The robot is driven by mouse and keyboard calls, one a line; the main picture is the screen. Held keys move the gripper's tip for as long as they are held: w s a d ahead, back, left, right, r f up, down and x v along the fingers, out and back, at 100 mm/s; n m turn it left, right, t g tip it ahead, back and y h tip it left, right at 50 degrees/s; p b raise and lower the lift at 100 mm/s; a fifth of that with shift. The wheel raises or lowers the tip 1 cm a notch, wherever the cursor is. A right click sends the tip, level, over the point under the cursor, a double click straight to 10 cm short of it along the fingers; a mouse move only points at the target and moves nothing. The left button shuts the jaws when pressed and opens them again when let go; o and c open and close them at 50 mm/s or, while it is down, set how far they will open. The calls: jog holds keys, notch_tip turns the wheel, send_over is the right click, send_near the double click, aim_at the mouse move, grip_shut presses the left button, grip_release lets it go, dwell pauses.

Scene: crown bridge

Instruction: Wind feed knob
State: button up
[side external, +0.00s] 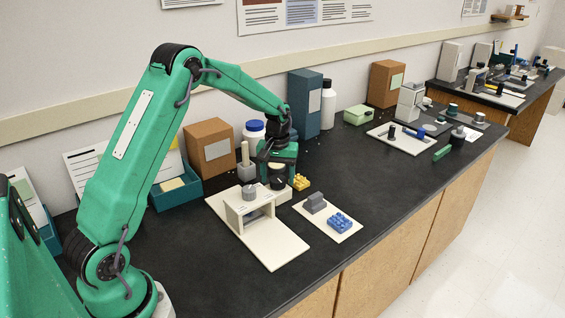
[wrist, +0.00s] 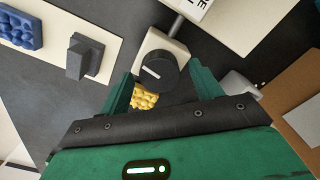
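The feed knob appears to be the round black knob (wrist: 156,74) with a white line across its top, on a small cream block (wrist: 160,44) in the wrist view. The block also shows in the side view (side external: 281,194), below my gripper. My gripper (side external: 277,170) points down there, its green fingers apart. In the wrist view the knob lies between the two fingertips, with a gap on each side; I cannot tell whether they reach down to its level. In the side view the gripper largely hides the knob.
A cream stand with a grey cylinder (side external: 250,193) is close at the left. A yellow bumpy piece (side external: 300,182) lies beside the block. A white plate (side external: 345,235) holds a blue studded piece (side external: 340,222) and a grey block (side external: 315,203).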

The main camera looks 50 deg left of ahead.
aim_at(276, 178)
dwell(0.3)
jog(key=shift+r, duration=3.95)
jog(key=m, duration=0.7)
jog(key=shift+s+f, duration=0.1)
jog(key=shift+f, duration=0.1)
jog(key=m, duration=0.8)
jog(key=shift+s+f, duration=0.1)
jog(key=shift+f, duration=0.05)
jog(key=shift+f, duration=3.9)
